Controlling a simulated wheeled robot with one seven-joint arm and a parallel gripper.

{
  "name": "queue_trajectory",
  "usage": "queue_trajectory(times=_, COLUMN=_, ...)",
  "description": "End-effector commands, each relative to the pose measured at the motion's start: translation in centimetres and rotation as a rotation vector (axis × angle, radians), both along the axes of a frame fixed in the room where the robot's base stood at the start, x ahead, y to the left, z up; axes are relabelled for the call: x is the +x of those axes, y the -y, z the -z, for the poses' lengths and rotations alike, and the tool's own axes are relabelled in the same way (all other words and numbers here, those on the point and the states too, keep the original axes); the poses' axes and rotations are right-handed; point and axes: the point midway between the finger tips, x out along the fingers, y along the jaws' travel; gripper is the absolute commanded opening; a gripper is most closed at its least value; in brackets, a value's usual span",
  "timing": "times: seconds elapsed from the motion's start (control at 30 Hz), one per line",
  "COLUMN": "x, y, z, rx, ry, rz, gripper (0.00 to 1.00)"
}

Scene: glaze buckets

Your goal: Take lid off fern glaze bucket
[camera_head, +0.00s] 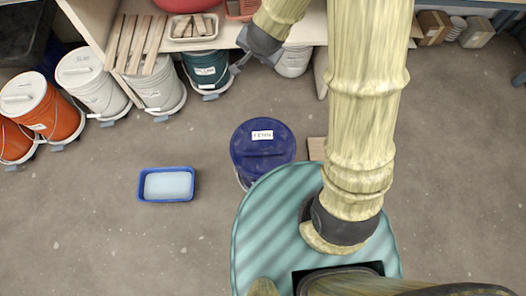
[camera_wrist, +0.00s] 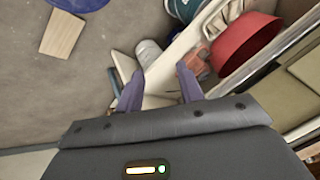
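A bucket with a dark blue lid (camera_head: 262,152) stands upright on the open floor, its lid on, with a white label I cannot read surely. A dark green bucket (camera_head: 206,70) with a pale label stands under the shelf's front edge; its top is partly hidden by the shelf. I cannot tell by the labels which one is fern. My gripper (camera_head: 238,62) is at the shelf edge, just right of the green bucket and well behind the blue lid. In the wrist view, my gripper's fingers (camera_wrist: 158,88) are apart with nothing held between them.
White buckets (camera_head: 92,80) and orange buckets (camera_head: 42,108) line the left. A blue tub (camera_head: 166,184) sits left of the blue-lidded bucket. The wooden shelf (camera_head: 226,38) holds slats, a tray (camera_head: 193,28) and a red bowl (camera_wrist: 245,40).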

Motion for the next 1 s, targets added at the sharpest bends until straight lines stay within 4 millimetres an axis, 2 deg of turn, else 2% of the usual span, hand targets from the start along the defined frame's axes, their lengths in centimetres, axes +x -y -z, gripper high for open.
queue_trajectory(times=0.03, x=0.9, y=-1.0, z=3.0, rx=0.016, ry=0.003, rz=0.061, gripper=0.37)
queue_trajectory(times=0.17, x=2.3, y=-2.8, z=7.8, rx=0.04, ry=0.008, rz=0.241, gripper=0.37)
queue_trajectory(times=0.3, x=2.3, y=-4.3, z=13.5, rx=0.033, ry=-0.018, rz=0.446, gripper=0.37)
queue_trajectory(times=0.47, x=0.2, y=-5.7, z=20.6, rx=-0.022, ry=-0.088, rz=0.681, gripper=0.37)
queue_trajectory(times=0.6, x=-3.6, y=-6.9, z=26.5, rx=-0.114, ry=-0.18, rz=0.878, gripper=0.37)
queue_trajectory(times=0.7, x=-6.5, y=-7.7, z=29.5, rx=-0.188, ry=-0.245, rz=0.989, gripper=0.37)
queue_trajectory(times=0.8, x=-8.6, y=-8.3, z=31.1, rx=-0.242, ry=-0.292, rz=1.059, gripper=0.37)
queue_trajectory(times=0.9, x=-9.6, y=-8.5, z=31.5, rx=-0.268, ry=-0.315, rz=1.09, gripper=0.37)
queue_trajectory(times=1.0, x=-9.7, y=-8.5, z=31.3, rx=-0.271, ry=-0.316, rz=1.094, gripper=0.37)
